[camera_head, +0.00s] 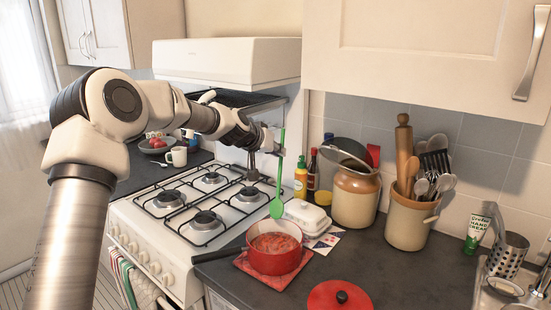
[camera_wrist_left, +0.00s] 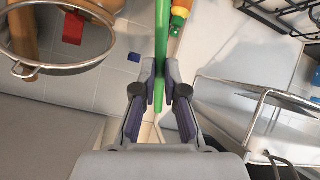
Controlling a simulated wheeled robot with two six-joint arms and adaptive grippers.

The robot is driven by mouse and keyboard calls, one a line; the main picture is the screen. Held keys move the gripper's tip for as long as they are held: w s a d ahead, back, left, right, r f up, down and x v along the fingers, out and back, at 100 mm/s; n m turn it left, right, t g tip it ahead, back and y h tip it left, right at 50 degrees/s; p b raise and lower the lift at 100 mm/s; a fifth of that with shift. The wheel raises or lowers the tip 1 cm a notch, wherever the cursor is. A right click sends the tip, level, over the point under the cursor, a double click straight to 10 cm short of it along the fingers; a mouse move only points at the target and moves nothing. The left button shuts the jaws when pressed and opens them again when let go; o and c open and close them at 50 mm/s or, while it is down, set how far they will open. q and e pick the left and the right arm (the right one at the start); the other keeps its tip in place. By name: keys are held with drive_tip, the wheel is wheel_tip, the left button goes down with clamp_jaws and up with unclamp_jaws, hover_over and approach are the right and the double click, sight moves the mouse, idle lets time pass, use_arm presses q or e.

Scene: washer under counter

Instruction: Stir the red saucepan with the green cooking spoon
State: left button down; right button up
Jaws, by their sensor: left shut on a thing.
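The red saucepan (camera_head: 275,254) stands on a red patterned mat (camera_head: 249,269) on the dark counter, right of the stove. It holds reddish food, and its dark handle points left. My left gripper (camera_head: 277,148) is shut on the green cooking spoon (camera_head: 280,170) near the top of its handle. The spoon hangs nearly upright, its bowl down, above the pan's back rim and apart from the food. In the left wrist view the green handle (camera_wrist_left: 161,45) runs between the fingers (camera_wrist_left: 160,90). My right gripper is not in view.
A red lid (camera_head: 340,296) lies in front of the pan. A white butter dish (camera_head: 306,216) sits behind it. A brown-and-cream jar (camera_head: 355,195) and a utensil crock (camera_head: 408,218) stand at the back. The gas stove (camera_head: 205,205) is to the left; wall cabinets (camera_head: 430,55) hang above.

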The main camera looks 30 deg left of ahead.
use_arm(q)
drive_tip(key=s+d+f+b, duration=0.2)
drive_tip(key=s+f+b, duration=0.2)
drive_tip(key=f+b, duration=0.2)
drive_tip(key=shift+f, duration=1.4)
